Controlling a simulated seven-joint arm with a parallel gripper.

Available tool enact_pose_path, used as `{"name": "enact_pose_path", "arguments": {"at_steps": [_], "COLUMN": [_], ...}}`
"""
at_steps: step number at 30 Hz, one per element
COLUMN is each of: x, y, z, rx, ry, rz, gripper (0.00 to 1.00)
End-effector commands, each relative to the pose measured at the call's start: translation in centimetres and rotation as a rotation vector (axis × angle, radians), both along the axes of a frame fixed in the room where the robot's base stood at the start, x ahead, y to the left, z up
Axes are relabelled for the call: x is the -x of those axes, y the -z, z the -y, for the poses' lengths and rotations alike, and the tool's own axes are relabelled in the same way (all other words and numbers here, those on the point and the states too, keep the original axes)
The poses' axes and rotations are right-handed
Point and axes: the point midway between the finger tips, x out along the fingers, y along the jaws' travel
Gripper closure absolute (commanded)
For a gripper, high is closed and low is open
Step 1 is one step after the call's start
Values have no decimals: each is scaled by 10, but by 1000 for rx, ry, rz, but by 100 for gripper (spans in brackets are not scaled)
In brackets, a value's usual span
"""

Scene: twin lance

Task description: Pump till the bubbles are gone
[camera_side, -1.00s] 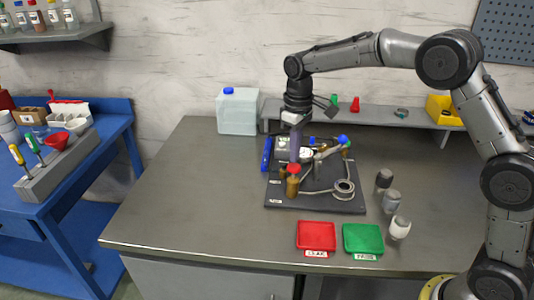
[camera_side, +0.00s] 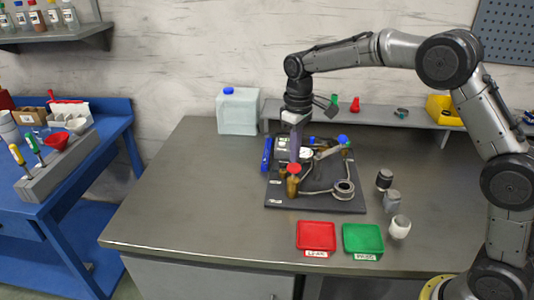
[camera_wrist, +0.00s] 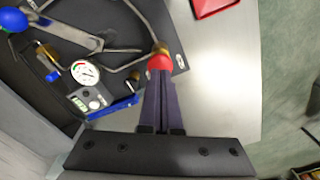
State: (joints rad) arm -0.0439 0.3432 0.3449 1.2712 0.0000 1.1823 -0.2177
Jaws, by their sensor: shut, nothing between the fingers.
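A dark board (camera_side: 325,204) on the bench carries the pump rig. A grey lever (camera_wrist: 72,28) with a blue ball end (camera_side: 342,139) crosses it. A dial gauge (camera_wrist: 85,72) sits on a small dark box, also seen in the side view (camera_side: 306,154). A red knob (camera_side: 294,169) tops a brass fitting (camera_side: 292,187) at the board's front left. My gripper (camera_wrist: 159,74) is shut and empty, pointing down with its fingertips at the red knob, seemingly touching it. A round metal cup (camera_side: 343,189) sits at the front right, joined by a thin tube. Bubbles cannot be made out.
A red tray (camera_side: 316,236) and a green tray (camera_side: 362,239) lie in front of the board. Several small jars (camera_side: 391,201) stand to its right. A blue-capped canister (camera_side: 238,112) and a low shelf (camera_side: 375,116) are behind. The bench's left side is clear.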

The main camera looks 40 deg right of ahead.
Motion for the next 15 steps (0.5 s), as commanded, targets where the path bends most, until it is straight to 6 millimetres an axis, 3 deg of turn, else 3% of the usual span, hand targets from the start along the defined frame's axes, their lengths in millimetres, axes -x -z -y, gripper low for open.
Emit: {"name": "enact_pose_path", "arguments": {"at_steps": [15], "x": [0], "y": [12], "z": [0], "rx": [0], "ry": [0], "rz": [-1], "gripper": [100]}}
